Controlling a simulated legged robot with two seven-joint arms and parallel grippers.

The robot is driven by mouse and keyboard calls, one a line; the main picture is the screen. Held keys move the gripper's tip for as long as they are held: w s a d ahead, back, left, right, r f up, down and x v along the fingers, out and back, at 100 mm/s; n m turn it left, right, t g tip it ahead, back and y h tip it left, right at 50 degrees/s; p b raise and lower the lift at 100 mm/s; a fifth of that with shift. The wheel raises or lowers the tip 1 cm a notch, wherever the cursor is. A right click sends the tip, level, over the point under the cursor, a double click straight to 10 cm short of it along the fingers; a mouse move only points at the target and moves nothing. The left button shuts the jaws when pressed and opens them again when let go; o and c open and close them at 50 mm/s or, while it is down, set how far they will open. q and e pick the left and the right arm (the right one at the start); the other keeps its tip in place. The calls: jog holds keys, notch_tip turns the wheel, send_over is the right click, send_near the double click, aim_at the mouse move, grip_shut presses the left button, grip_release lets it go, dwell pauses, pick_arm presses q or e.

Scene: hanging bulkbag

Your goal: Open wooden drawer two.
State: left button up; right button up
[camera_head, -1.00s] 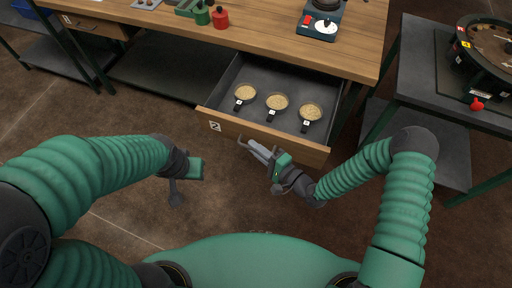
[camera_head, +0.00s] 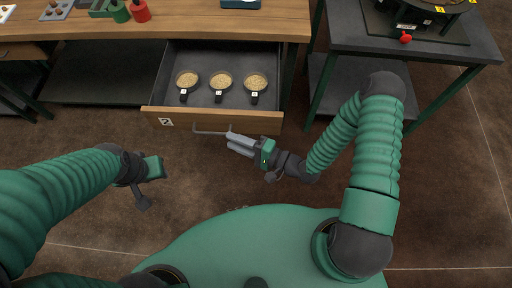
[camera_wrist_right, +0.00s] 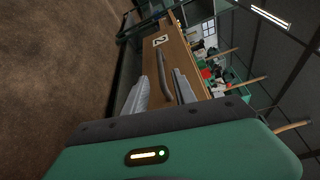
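Wooden drawer two (camera_head: 215,119), with a "2" label on its front, stands pulled out from under the wooden table. Its grey inside shows three black-handled cups of grain (camera_head: 219,82). Its thin metal handle (camera_head: 208,132) sticks out from the front. My right gripper (camera_head: 231,144) is just in front of the drawer, near the right end of the handle. In the right wrist view its two grey fingers (camera_wrist_right: 160,92) are apart, with the handle (camera_wrist_right: 163,75) showing between them; contact cannot be told. My left gripper (camera_head: 147,183) hangs to the left, away from the drawer; its fingers are unclear.
The wooden table (camera_head: 200,22) carries green and red containers (camera_head: 140,11) at its back left. A dark side table (camera_head: 440,45) with a round device stands at the right. Brown floor lies open between my body and the drawer.

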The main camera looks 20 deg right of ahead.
jog(key=v, duration=0.8)
